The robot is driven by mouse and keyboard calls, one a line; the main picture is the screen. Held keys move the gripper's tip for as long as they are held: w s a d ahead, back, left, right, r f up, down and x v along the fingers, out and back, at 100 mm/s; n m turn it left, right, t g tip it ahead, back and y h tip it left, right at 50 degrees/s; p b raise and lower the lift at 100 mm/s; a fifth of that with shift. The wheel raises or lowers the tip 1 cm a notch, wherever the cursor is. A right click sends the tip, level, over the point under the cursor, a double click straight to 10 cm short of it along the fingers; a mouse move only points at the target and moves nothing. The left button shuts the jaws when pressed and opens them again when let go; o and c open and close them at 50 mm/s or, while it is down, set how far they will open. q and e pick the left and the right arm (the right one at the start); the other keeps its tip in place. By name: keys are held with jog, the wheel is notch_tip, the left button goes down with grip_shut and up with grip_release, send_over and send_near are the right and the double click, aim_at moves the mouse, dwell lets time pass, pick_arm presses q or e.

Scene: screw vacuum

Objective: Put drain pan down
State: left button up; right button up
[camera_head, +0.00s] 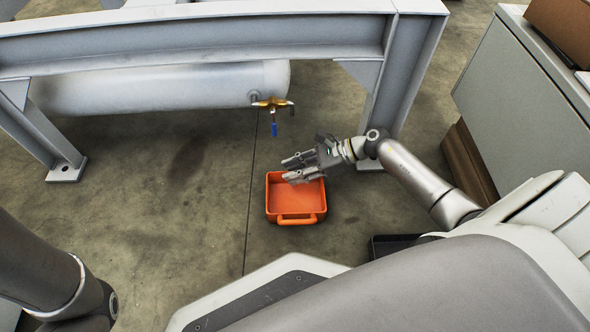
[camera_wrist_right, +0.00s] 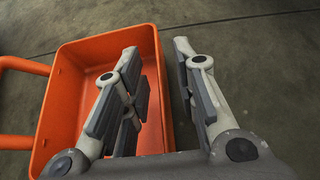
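The orange drain pan (camera_head: 295,207) appears to rest upright on the concrete floor, its handle towards me. Its inside looks empty. My right gripper (camera_head: 291,168) is over the pan's far side, its two fingers spread apart. In the right wrist view the pan (camera_wrist_right: 100,52) fills the left side, its handle at the left edge. There my right gripper (camera_wrist_right: 158,72) is open, with one finger over the inside of the pan and the other outside its right wall. A visible gap separates the fingers. My left gripper is out of view; only part of my left arm shows.
A brass valve (camera_head: 272,103) with a blue handle hangs from the end of a grey tank (camera_head: 170,88) beyond the pan. A steel frame (camera_head: 400,70) spans the tank. A cabinet (camera_head: 525,105) stands at right. The floor left of the pan is clear.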

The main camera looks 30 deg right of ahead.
jog(key=p+v, duration=0.3)
jog(key=v, duration=0.3)
jog(key=shift+s+d+r+p, duration=0.1)
jog(key=shift+d+r+p, duration=0.1)
jog(key=shift+p, duration=0.15)
jog(key=shift+s+d+r, duration=0.1)
jog(key=shift+s+d, duration=0.1)
jog(key=shift+d, duration=0.2)
